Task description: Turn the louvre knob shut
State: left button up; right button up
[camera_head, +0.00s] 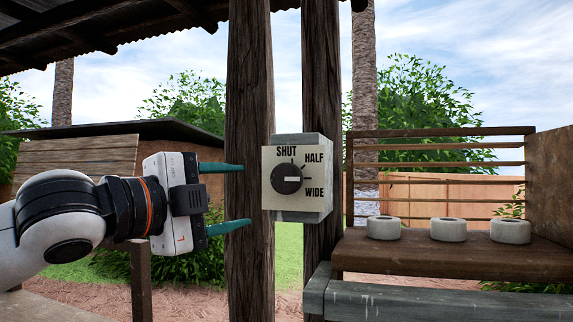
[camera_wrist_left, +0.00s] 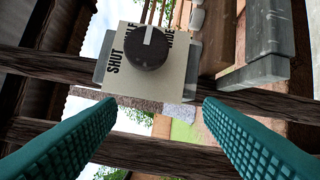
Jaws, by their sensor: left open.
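The louvre knob (camera_head: 287,179) is a round dark dial with a white pointer line, on a pale panel (camera_head: 280,202) marked SHUT, HALF and WIDE. In the head view its pointer points right, between the HALF and WIDE labels. The box (camera_head: 318,200) is fixed to a wooden post. My left gripper (camera_head: 246,195) is open and empty, left of the panel and apart from the knob. In the left wrist view the knob (camera_wrist_left: 147,52) shows beyond the spread teal fingers (camera_wrist_left: 158,140), above the middle of the gap. My right gripper is out of view.
Rough wooden posts (camera_head: 250,120) stand behind and beside the box. To the right, a brown bench (camera_head: 400,255) holds three grey rings (camera_head: 449,229) in front of a slatted rack (camera_head: 440,146). Air between my left gripper and the panel looks clear.

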aim_at(282, 179)
pick_arm(q)
jog(key=s+r+m, duration=0.2)
jog(key=s+r, duration=0.1)
jog(key=s, duration=0.4)
jog(key=p+x, duration=0.1)
jog(key=x, duration=0.2)
jog(key=p+x, duration=0.2)
jog(key=x, duration=0.2)
jog(key=p+x, duration=0.1)
jog(key=x, duration=0.3)
jog(key=shift+d+f, duration=0.2)
jog(key=shift+f, duration=0.15)
jog(key=shift+w+d+f, duration=0.1)
jog(key=shift+w+d, duration=0.15)
jog(key=shift+w, duration=0.2)
